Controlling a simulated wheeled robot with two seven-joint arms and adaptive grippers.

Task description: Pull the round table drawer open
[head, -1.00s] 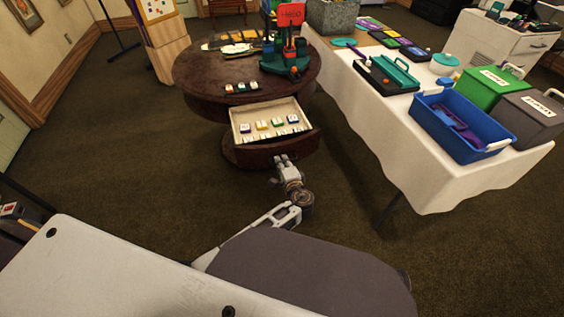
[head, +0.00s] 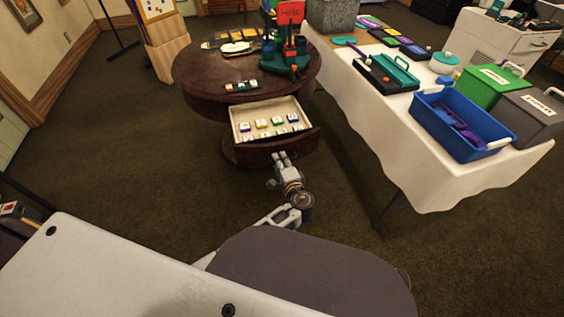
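The round table (head: 200,75) is dark brown wood and stands at the upper middle. Its drawer (head: 238,118) is pulled out toward me; the pale inside shows several small coloured blocks in rows. The dark drawer front (head: 301,143) faces me. My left gripper (head: 279,156) is at the drawer front, its two fingertips pointing at it near the middle. The fingers look close together, but I cannot tell whether they hold a handle or touch the front. No handle shows. My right gripper is not in view.
A white-clothed table (head: 430,185) stands to the right, with a blue bin (head: 450,140), a green box (head: 490,88) and a grey box (head: 527,115) on it. A sign stand (head: 290,45) is on the round table. The carpet (head: 130,150) at left is clear.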

